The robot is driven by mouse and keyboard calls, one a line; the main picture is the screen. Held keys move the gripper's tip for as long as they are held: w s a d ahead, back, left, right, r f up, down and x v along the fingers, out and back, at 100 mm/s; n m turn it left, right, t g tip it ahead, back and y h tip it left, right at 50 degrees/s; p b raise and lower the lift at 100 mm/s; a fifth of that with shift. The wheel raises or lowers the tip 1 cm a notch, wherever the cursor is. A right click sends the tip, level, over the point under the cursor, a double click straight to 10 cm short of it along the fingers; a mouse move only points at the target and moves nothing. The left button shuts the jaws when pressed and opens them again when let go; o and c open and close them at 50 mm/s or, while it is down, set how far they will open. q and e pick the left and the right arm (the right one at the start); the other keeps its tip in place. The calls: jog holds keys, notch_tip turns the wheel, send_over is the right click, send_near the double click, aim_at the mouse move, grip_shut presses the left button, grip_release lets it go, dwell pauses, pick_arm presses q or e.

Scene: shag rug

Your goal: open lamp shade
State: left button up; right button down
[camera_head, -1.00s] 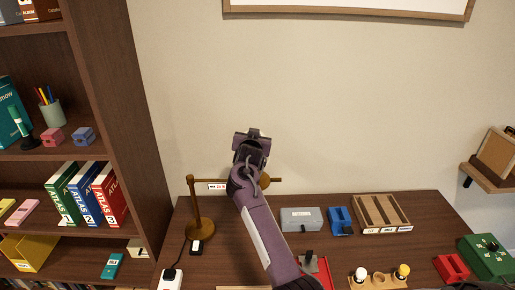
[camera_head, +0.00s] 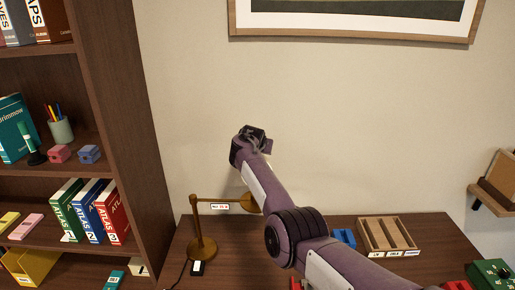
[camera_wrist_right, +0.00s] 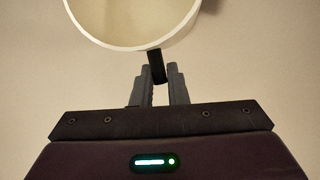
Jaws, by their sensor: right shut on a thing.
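A brass desk lamp (camera_head: 202,248) stands upright at the left of the desk, with a level arm reaching right to its shade (camera_head: 247,203). My right arm partly covers the shade's right side. In the right wrist view the round shade (camera_wrist_right: 148,44) shows close up, with a pale rim and cream inside. My right gripper (camera_wrist_right: 158,72) is shut on a dark handle (camera_wrist_right: 156,66) joined to the shade's rim. In the head view my right wrist is above the shade, and its fingertips cannot be made out. My left gripper is out of view.
A bookshelf (camera_head: 120,120) rises close on the left. A wooden tray (camera_head: 365,236) and a blue item (camera_head: 344,238) lie on the desk to the right. A green box (camera_head: 490,273) is at the far right. My arm hides the desk's middle.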

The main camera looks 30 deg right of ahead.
jog(key=shift+f, duration=0.1)
dwell(0.3)
jog(key=c, duration=1.5)
grip_release()
jog(key=shift+w, duration=0.15)
jog(key=shift+o, duration=0.2)
jog(key=shift+s+a+r, duration=0.25)
jog(key=shift+s+r, duration=0.05)
jog(key=shift+s, duration=0.05)
jog(key=b+v, duration=0.2)
jog(key=v, duration=0.4)
jog(key=shift+s+a+r, duration=0.2)
jog(key=shift+s+r, duration=0.05)
jog(key=shift+f, duration=0.1)
